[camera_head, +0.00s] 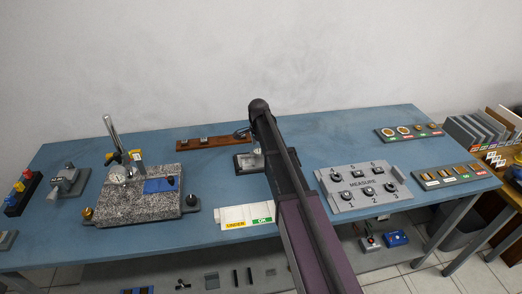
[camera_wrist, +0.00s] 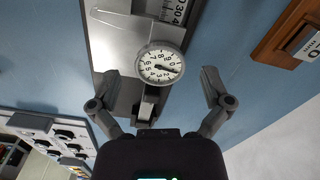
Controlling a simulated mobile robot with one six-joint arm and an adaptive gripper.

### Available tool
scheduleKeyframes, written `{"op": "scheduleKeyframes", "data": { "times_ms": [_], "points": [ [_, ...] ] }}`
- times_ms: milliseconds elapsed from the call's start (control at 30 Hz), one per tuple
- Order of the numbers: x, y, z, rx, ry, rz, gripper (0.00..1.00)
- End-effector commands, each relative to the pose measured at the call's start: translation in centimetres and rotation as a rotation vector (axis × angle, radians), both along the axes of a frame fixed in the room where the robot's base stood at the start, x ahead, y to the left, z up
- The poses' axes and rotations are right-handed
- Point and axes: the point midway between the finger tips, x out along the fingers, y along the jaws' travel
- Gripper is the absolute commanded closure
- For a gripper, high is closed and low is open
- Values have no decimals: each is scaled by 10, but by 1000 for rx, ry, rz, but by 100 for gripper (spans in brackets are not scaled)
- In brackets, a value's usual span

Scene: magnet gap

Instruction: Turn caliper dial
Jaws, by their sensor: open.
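The caliper dial (camera_wrist: 160,63) is a round white face with black numbers and a dark needle, upside down in the wrist view. It sits on a silver caliper body (camera_wrist: 118,45) on a grey base. My gripper (camera_wrist: 159,80) is open, with one finger to each side of the dial and clear space between. Neither finger appears to touch it. In the head view my arm hides most of the caliper stand; part of its grey base (camera_head: 246,163) shows. My gripper is mostly hidden behind the arm there.
A brown wooden rack (camera_head: 206,143) stands close behind the caliper. A white tray with coloured labels (camera_head: 234,217) lies in front. Bare blue tabletop (camera_head: 320,135) shows behind the panel.

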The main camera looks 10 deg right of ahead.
Motion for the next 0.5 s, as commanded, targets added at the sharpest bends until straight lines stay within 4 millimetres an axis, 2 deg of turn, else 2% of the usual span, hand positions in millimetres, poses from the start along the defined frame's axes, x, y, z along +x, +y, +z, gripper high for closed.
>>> {"op": "scheduleKeyframes", "data": {
  "times_ms": [233,267,500],
  "points": [
    [0,0,0,0,0,1,1],
    [0,1,0,0,0,1,7],
    [0,1,0,0,0,1,78]
  ]
}}
